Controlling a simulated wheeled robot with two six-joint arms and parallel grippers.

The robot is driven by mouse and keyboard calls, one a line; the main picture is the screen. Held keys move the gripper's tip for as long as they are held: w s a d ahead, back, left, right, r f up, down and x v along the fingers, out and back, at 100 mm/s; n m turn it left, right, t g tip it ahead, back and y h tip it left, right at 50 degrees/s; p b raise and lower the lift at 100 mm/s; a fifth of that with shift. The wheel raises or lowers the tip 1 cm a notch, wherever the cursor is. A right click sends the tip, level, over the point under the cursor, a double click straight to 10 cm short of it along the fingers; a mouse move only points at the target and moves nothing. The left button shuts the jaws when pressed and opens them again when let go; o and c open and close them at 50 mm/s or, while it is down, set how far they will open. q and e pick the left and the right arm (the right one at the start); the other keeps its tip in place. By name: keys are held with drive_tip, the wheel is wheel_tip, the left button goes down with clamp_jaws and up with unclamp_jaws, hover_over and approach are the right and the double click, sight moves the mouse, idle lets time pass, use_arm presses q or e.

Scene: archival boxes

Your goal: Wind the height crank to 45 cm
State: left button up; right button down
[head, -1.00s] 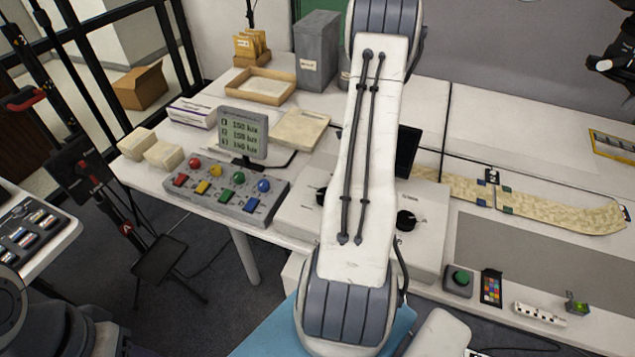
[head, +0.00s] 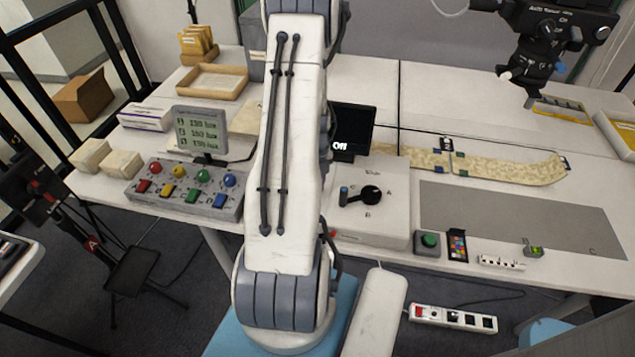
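No part is plainly the height crank, and no 45 cm reading shows. A black round knob with a blue-tipped arm (head: 365,196) sits on top of a white box (head: 385,227), with letters around it. A small dark screen (head: 352,131) behind it shows white characters that look like "Off". A dark camera-like device (head: 540,45) hangs at the upper right; its support is mostly out of frame. My white arm link crosses the middle of the view and hides part of the table and box. Neither gripper is in view.
A panel with coloured knobs and switches (head: 187,188) and a lux display (head: 201,132) stand at left. A patterned strip (head: 500,166), grey mat (head: 520,215), green button (head: 429,240) and colour card (head: 457,245) lie at right. A power strip (head: 453,317) is below the table edge.

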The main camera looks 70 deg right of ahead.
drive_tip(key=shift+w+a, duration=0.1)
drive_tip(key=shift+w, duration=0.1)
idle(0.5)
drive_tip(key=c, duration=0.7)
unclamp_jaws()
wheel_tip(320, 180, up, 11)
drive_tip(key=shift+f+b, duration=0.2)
drive_tip(key=shift+b, duration=0.2)
